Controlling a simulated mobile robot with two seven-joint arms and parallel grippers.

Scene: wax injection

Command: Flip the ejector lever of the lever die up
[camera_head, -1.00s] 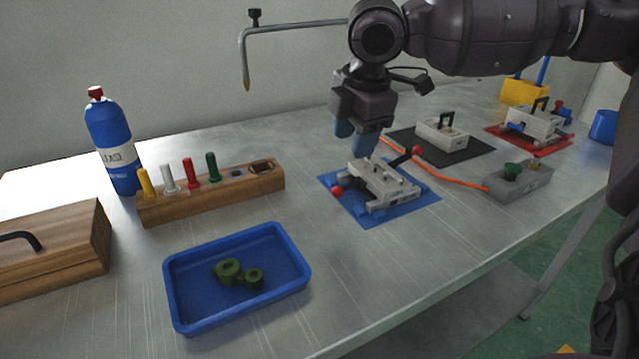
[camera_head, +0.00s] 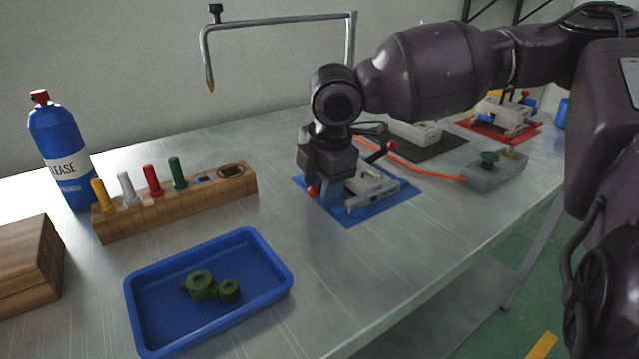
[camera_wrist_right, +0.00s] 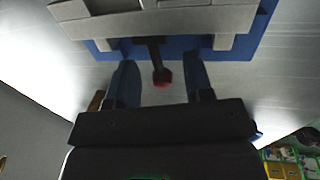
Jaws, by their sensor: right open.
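The grey metal lever die (camera_head: 374,188) sits on a blue mat (camera_head: 400,200) in the head view. A red ball (camera_head: 313,191) shows at its left end, and a black lever with a red knob (camera_head: 391,145) sticks up at its back. My right gripper (camera_head: 328,195) is low at the left end of the die, fingers pointing down. In the right wrist view, the open blue fingers of my right gripper (camera_wrist_right: 161,72) stand on either side of a black lever (camera_wrist_right: 155,50) with a red ball end (camera_wrist_right: 162,77), with gaps on both sides. My left gripper is not in view.
A blue tray (camera_head: 137,310) with green parts and a wooden block (camera_head: 215,196) with coloured pegs stand left. An orange cord (camera_head: 425,170) runs to a grey box (camera_head: 497,170) at right. Another die (camera_head: 414,132) stands behind on a black mat. Bare table lies before the blue mat.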

